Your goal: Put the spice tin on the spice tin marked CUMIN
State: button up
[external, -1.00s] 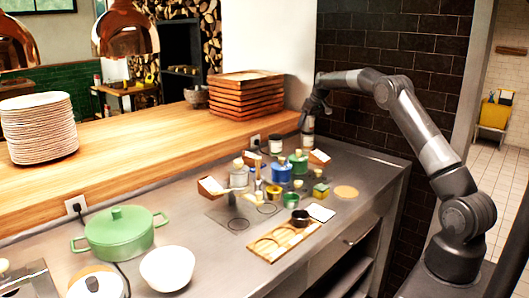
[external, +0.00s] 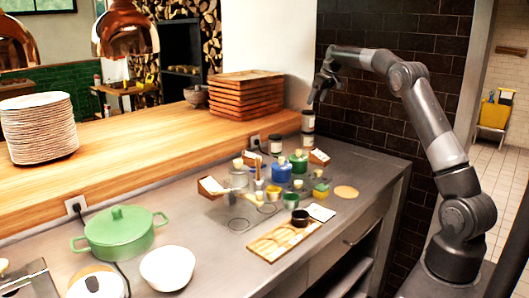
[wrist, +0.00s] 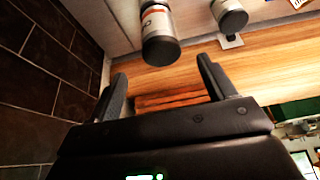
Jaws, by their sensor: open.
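Two small tins with dark lids and pale labels stand one on the other at the back right of the counter, by the dark tile wall. In the external view the upper spice tin (external: 308,121) rests on the lower tin (external: 308,140), upright and roughly in line. The lettering is too small to read there, so I cannot confirm CUMIN. My gripper (external: 313,102) is above the stack, apart from it. In the wrist view my gripper (wrist: 161,70) is open and empty, with the upper tin's dark lid (wrist: 161,52) beyond the fingers.
Another dark-lidded tin (external: 276,144) stands left of the stack; it also shows in the wrist view (wrist: 230,15). A blue jar (external: 281,173), a green jar (external: 299,163) and a wooden board (external: 268,246) are nearer. Stacked wooden trays (external: 246,97) stand on the ledge behind.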

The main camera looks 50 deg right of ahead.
jog(key=s+a+r, duration=0.4)
jog(key=s+a, duration=0.6)
jog(key=s+a+r, duration=0.4)
jog(key=s+a, duration=0.5)
jog(key=s, duration=0.2)
jog(key=s+a+f, duration=0.3)
jog(key=s, duration=0.5)
jog(key=s+a+f, duration=0.3)
jog(key=s+f, duration=0.1)
jog(key=s, duration=0.5)
jog(key=s+a+f, duration=0.4)
jog(key=s, duration=0.4)
jog(key=shift+s+f+t, duration=0.25)
jog(key=shift+s+t, duration=0.05)
jog(key=shift+t, duration=0.1)
